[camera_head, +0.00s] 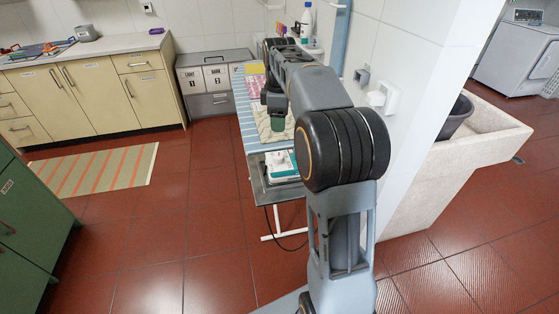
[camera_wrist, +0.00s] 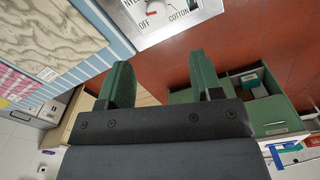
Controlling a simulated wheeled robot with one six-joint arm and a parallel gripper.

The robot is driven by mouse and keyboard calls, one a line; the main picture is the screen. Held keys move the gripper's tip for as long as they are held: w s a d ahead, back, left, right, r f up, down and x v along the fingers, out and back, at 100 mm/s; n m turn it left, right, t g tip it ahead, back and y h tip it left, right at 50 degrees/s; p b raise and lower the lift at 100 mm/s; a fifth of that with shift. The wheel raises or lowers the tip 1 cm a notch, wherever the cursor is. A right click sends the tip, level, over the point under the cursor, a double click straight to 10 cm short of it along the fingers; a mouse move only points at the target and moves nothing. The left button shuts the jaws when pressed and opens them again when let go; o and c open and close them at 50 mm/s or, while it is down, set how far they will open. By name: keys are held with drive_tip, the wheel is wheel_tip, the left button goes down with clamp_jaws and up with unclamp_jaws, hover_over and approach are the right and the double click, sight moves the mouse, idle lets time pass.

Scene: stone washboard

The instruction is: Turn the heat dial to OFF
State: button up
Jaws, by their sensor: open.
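The heat dial (camera_wrist: 153,8) is a grey knob, cut off by the top edge of the wrist view. It sits on a pale metal panel (camera_wrist: 205,11) with OFF and COTTON printed on it and a partly cut-off label at left. A red mark shows near OFF. Where the dial points, I cannot tell. My gripper (camera_wrist: 160,57) has two green fingers, spread apart with nothing between them. They are below the dial in the picture and appear apart from it.
The blue-striped ironing board (camera_head: 245,119) carries folded cloths (camera_head: 258,92). A tiled wall (camera_head: 402,60) stands close at right, with a stone sink (camera_head: 490,135) beyond.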

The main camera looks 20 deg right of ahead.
sight(280, 156)
drive_tip(key=f, duration=0.4)
drive_tip(key=f+b, duration=0.1)
drive_tip(key=f, duration=0.9)
drive_tip(key=shift+w+d+f, duration=0.1)
drive_tip(key=shift+w+d, duration=0.15)
drive_tip(key=shift+w, duration=0.05)
drive_tip(key=shift+c, duration=0.2)
drive_tip(key=c, duration=0.9)
drive_tip(key=shift+n, duration=0.3)
